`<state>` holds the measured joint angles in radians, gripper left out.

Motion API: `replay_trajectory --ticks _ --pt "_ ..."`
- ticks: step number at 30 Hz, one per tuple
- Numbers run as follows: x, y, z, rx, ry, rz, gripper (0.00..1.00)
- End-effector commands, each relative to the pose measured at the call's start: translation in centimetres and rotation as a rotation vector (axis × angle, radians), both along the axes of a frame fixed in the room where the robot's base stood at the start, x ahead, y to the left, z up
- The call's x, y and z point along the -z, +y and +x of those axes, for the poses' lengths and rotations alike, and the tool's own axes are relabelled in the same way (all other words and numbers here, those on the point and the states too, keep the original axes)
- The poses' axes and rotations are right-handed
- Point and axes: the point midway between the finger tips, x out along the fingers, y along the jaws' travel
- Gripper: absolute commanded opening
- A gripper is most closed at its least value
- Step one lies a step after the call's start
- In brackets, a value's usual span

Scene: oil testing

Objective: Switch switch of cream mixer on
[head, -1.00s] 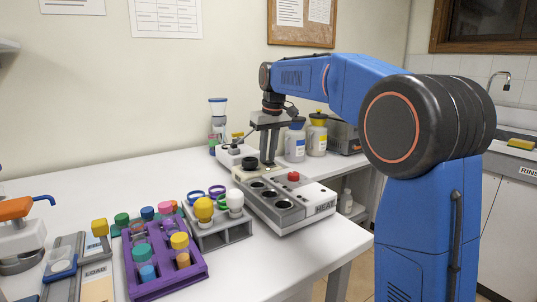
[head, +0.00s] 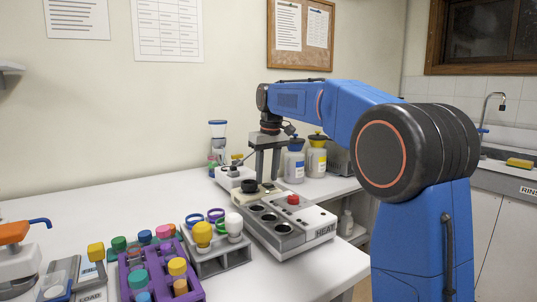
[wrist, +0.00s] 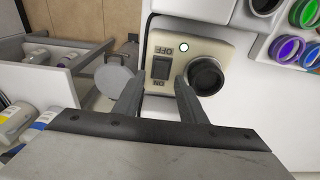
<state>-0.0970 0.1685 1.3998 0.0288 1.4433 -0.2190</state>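The cream mixer (wrist: 211,46) shows from above in the wrist view, with a black knob (wrist: 205,75) and a small white light (wrist: 184,47). Its dark rocker switch (wrist: 161,68) sits left of the knob, between OFF and ON labels. In the head view the mixer (head: 250,188) is partly hidden behind my gripper (head: 267,174). My gripper (wrist: 157,80) is open and empty in the wrist view. Its fingertips are on either side of the switch, the right one close to the knob. I cannot tell whether they touch the panel.
The HEAT block (head: 318,218) with a red button (head: 293,199) stands in front of the mixer. Several capped tubes in racks (head: 190,277) are at front left. Bottles (head: 294,165) stand behind.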

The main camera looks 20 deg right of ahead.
Motion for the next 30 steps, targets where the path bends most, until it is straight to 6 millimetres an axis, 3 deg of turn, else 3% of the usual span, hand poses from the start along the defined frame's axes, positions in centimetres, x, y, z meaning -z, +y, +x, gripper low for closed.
replay_trajectory --ticks 21,30 --pt "-13.3 -0.6 -1.6 0.0 -0.003 0.0 0.38" --pt "-16.2 -0.7 -2.0 0.0 0.0 0.0 0.38"
